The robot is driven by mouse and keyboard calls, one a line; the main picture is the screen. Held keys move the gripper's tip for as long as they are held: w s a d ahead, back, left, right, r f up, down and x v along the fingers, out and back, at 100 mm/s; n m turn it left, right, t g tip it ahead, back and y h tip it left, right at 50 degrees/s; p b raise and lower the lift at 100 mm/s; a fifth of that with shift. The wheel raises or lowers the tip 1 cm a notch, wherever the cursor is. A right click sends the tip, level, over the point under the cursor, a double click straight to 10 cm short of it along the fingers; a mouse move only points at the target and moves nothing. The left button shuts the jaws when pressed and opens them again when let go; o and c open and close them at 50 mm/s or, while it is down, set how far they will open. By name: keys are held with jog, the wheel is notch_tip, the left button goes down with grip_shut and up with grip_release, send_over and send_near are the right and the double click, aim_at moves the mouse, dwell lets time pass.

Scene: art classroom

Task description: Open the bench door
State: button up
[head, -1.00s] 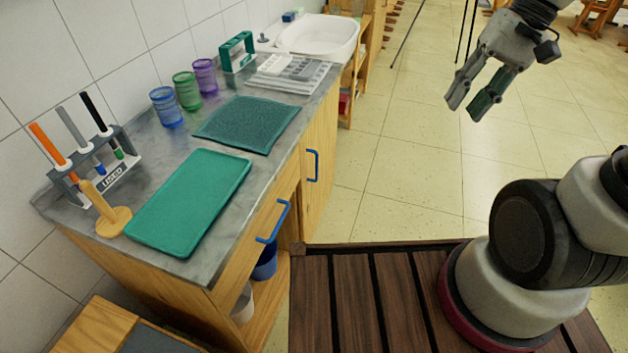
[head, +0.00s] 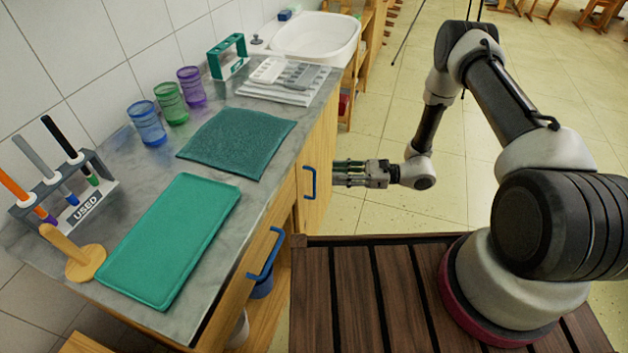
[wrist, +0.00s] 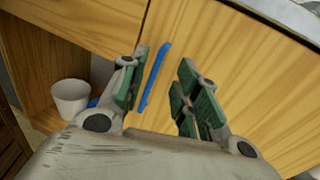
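The bench door (head: 322,135) is a light wooden panel on the right end of the bench front, and it looks closed. Its blue bar handle (head: 309,182) is on the door's near side. My gripper (head: 335,173) points left at the door, its fingertips a little to the right of the handle. In the wrist view, my gripper (wrist: 163,66) is open with green finger pads. The blue handle (wrist: 155,76) appears between the fingers, closer to the left one, against the door (wrist: 235,60). I see no contact with the handle.
The bench's drawer has another blue handle (head: 266,253). Below it, an open shelf holds a white cup (wrist: 70,97) and a blue container (head: 262,286). Floor right of the door is clear.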

notch_tip(320, 180, down, 4)
jog(key=a+m+t, duration=0.1)
jog(key=m+t, duration=0.1)
send_over(314, 196)
jog(key=shift+w+r, duration=0.15)
jog(key=shift+w, duration=0.2)
grip_shut()
